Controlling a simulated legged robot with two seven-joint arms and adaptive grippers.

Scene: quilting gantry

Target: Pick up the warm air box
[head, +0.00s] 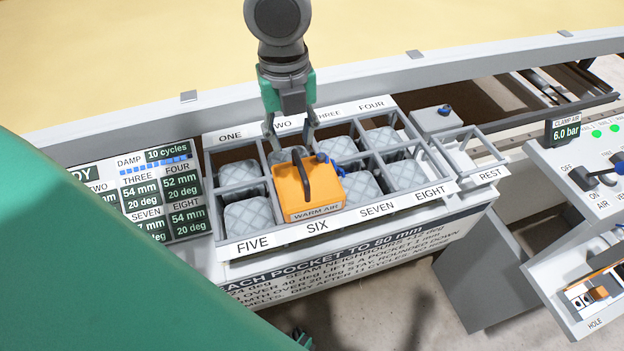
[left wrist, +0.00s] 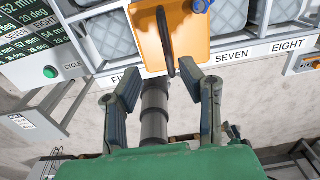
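The warm air box (head: 290,192) is orange with a dark arched handle (head: 306,178) and a blue fitting on its right side. It sits upright at pocket SIX of the pocket rack. It also shows at the top of the left wrist view (left wrist: 192,42). My left gripper (head: 290,145) points down from above, close to the handle. Its two fingers are spread apart and empty, also in the left wrist view (left wrist: 165,80). The gap between fingertips and handle is hard to judge. My right gripper is not recognisable in either view.
The rack (head: 232,248) has grey quilted pads in several pockets around the box. A REST frame (head: 478,152) stands at its right. A display panel (head: 160,195) is at the left, and a clamp air console (head: 590,185) at the right. A pale rail (head: 360,72) runs behind.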

